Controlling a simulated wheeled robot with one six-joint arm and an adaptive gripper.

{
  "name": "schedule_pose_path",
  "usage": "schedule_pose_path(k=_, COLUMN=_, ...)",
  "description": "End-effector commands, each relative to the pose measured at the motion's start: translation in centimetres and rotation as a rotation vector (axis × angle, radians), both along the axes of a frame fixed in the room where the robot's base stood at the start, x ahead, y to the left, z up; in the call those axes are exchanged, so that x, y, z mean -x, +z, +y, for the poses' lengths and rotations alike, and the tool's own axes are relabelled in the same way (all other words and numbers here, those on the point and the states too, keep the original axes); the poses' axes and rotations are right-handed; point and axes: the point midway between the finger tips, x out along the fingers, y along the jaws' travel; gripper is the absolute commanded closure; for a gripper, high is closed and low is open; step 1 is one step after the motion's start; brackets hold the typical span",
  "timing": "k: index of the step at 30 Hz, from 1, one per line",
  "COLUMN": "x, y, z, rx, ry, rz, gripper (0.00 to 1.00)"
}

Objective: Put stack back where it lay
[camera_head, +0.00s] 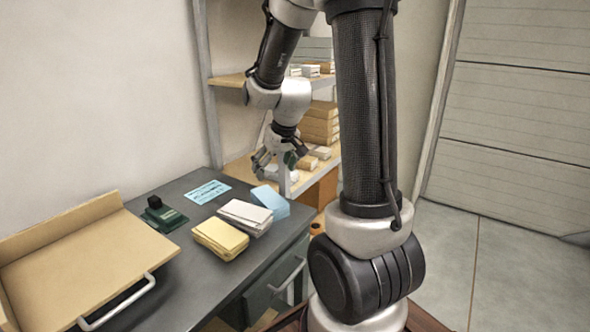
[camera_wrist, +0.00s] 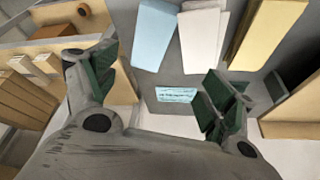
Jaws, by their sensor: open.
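Three stacks lie side by side on the dark grey desk (camera_head: 185,268): a yellow stack (camera_head: 221,238), a white stack (camera_head: 246,215) and a light blue stack (camera_head: 271,202) nearest the shelf. The wrist view also shows the yellow stack (camera_wrist: 265,32), the white stack (camera_wrist: 202,40) and the blue stack (camera_wrist: 154,34). Which one the task means cannot be told. My gripper (camera_head: 277,166) is by the desk's far right corner, beside the shelf unit. Its green-padded fingers (camera_wrist: 160,86) are wide apart, with nothing between them and the stacks beyond.
A light blue printed card (camera_head: 209,192) and a dark green stamp-like object (camera_head: 160,214) lie behind the stacks. Shelves (camera_head: 240,170) with boxes stand behind my gripper. Open floor (camera_head: 500,270) lies at the right.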

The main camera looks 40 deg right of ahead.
Motion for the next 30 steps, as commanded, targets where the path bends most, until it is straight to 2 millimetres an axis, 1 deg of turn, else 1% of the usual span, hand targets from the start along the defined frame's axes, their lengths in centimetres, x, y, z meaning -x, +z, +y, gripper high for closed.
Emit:
schedule_pose_path(k=1, x=1.5, y=2.3, z=0.9, rx=-0.002, ry=0.010, rz=-0.013, gripper=0.16)
schedule_pose_path(k=2, x=2.6, y=3.6, z=1.4, rx=-0.005, ry=0.014, rz=-0.013, gripper=0.16)
schedule_pose_path(k=3, x=4.4, y=5.2, z=2.1, rx=-0.007, ry=0.020, rz=-0.011, gripper=0.16)
schedule_pose_path(k=5, x=7.2, y=7.3, z=3.1, rx=-0.010, ry=0.028, rz=-0.009, gripper=0.16)
schedule_pose_path(k=6, x=9.1, y=8.5, z=3.6, rx=-0.010, ry=0.032, rz=-0.006, gripper=0.16)
schedule_pose_path(k=8, x=12.1, y=9.9, z=4.3, rx=-0.009, ry=0.035, rz=-0.003, gripper=0.16)
schedule_pose_path(k=9, x=14.0, y=10.7, z=4.6, rx=-0.007, ry=0.038, rz=-0.001, gripper=0.16)
schedule_pose_path(k=12, x=18.1, y=11.9, z=5.1, rx=-0.003, ry=0.036, rz=0.006, gripper=0.16)
schedule_pose_path(k=15, x=21.2, y=12.3, z=5.3, rx=0.002, ry=0.033, rz=0.010, gripper=0.16)
schedule_pose_path(k=18, x=22.9, y=12.4, z=5.3, rx=0.007, ry=0.029, rz=0.015, gripper=0.16)
schedule_pose_path(k=21, x=23.6, y=12.4, z=5.3, rx=0.009, ry=0.026, rz=0.017, gripper=0.16)
schedule_pose_path(k=30, x=23.7, y=12.4, z=5.3, rx=0.008, ry=0.026, rz=0.018, gripper=0.16)
